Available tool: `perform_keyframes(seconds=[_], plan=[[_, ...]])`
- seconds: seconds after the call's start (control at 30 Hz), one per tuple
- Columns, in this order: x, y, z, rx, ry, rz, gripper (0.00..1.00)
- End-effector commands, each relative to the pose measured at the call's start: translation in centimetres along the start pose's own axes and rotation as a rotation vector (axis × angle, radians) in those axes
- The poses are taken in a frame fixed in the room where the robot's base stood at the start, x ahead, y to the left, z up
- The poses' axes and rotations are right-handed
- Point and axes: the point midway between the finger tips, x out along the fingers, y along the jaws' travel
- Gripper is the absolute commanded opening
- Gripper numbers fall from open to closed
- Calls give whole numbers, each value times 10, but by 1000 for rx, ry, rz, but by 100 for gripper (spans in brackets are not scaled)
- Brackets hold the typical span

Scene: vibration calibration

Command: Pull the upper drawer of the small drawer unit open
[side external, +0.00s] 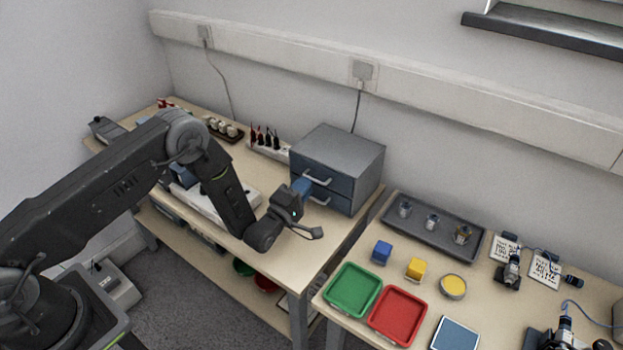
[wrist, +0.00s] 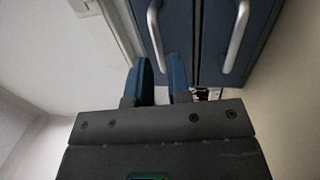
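The small drawer unit (side external: 340,150) is a grey box with blue drawer fronts, standing on the wooden bench. Its upper drawer (side external: 325,170) and lower drawer (side external: 338,197) both look shut, each with a silver bar handle. My gripper (side external: 302,187) is in front of the unit, by the left part of the upper handle (side external: 317,181). In the wrist view the view is turned sideways, and the upper handle (wrist: 153,35) is on the left, the lower handle (wrist: 237,35) on the right. The blue fingers (wrist: 160,78) are apart, with the upper handle's near end between them; contact cannot be told.
A rack of small tools (side external: 266,140) stands left of the unit. To the right, a second table holds a grey tray (side external: 405,224) with metal pieces, blue and yellow cubes, a green tray (side external: 353,287) and a red tray (side external: 397,313). The bench in front of the unit is clear.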

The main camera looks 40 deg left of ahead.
Motion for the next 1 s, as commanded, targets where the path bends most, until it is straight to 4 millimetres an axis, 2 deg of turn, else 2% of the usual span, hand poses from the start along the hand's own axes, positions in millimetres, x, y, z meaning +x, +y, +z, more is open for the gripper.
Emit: perform_keyframes(seconds=[0.1,0.3,0.6,0.8,1.0], plan=[[19,0,0,1,0,2,18],[35,0,0,1,0,-1,18],[37,0,0,2,0,-2,18],[37,0,0,1,0,-2,1],[37,0,0,1,0,-2,0]])
